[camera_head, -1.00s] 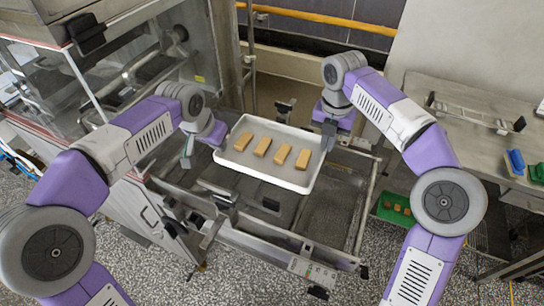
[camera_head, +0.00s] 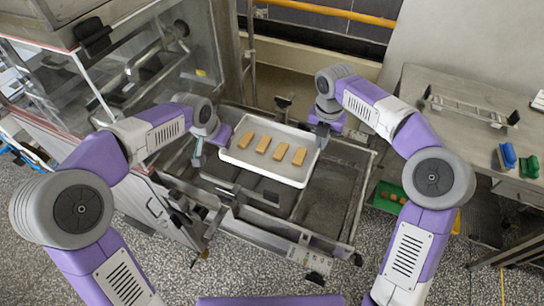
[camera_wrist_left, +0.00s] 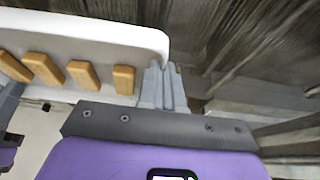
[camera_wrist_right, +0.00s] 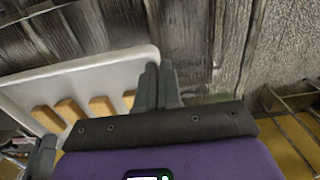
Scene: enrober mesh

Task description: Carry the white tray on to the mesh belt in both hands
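The white tray (camera_head: 243,160) carries a row of several tan bars (camera_head: 281,152). It lies level over the back of the machine's dark bed (camera_head: 322,205); I cannot tell whether it touches. My left gripper (camera_head: 199,150) is at the tray's left end, and its fingers (camera_wrist_left: 165,87) look shut on the rim in the left wrist view. My right gripper (camera_head: 322,133) is at the right end, with its fingers (camera_wrist_right: 160,87) close together on the rim in the right wrist view. Mesh is not clear on the bed.
A glass-walled machine housing (camera_head: 130,70) stands at the left. A steel table (camera_head: 455,130) with blue and green brushes (camera_head: 507,157) is at the right. A green crate (camera_head: 385,203) stands low beside the bed. A yellow rail (camera_head: 330,16) runs behind.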

